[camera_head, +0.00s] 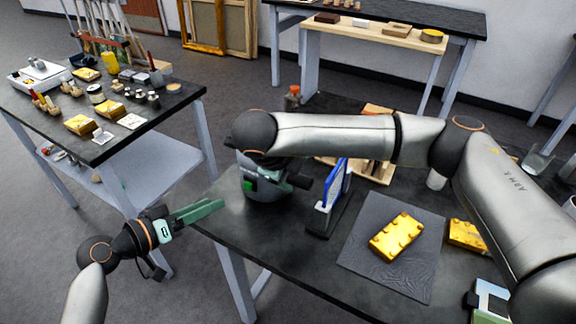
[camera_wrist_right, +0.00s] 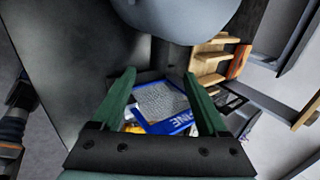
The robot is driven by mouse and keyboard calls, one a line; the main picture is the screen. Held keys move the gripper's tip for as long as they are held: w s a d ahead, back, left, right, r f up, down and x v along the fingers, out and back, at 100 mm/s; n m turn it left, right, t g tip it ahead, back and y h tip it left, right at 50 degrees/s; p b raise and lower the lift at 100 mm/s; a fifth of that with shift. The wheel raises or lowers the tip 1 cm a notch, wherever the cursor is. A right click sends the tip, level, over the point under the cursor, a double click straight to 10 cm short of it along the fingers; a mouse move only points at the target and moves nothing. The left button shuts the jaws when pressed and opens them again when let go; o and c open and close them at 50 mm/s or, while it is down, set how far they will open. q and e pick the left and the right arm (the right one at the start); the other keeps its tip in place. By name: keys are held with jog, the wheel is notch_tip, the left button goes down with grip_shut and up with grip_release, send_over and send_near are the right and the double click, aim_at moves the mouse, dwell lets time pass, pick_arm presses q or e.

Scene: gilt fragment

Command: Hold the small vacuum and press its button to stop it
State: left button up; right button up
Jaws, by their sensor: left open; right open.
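The small vacuum (camera_head: 262,188) appears as a dark, teal-grey body with a bright green square patch on its side, at the left end of the work table. My right wrist hangs over it and hides its upper part. My right gripper (camera_wrist_right: 160,80) is open, with its two green fingers apart in the right wrist view. A blue-framed grey pad (camera_wrist_right: 163,103) shows between and beyond the fingers; I cannot tell any contact. My left gripper (camera_head: 208,210) is open and empty, off the table's left edge, left of the vacuum, fingers pointing toward it.
The blue-framed pad (camera_head: 338,184) stands upright in a black holder right of the vacuum. A yellow studded block (camera_head: 397,236) lies on a dark cloth (camera_head: 365,262). A wooden rack (camera_head: 375,172) is behind. A cluttered side table (camera_head: 150,112) stands at left.

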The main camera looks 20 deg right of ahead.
aim_at(301, 180)
jog(key=x, duration=0.8)
grip_shut()
dwell(0.5)
dwell(0.7)
pick_arm(q)
grip_shut()
dwell(1.2)
dwell(0.4)
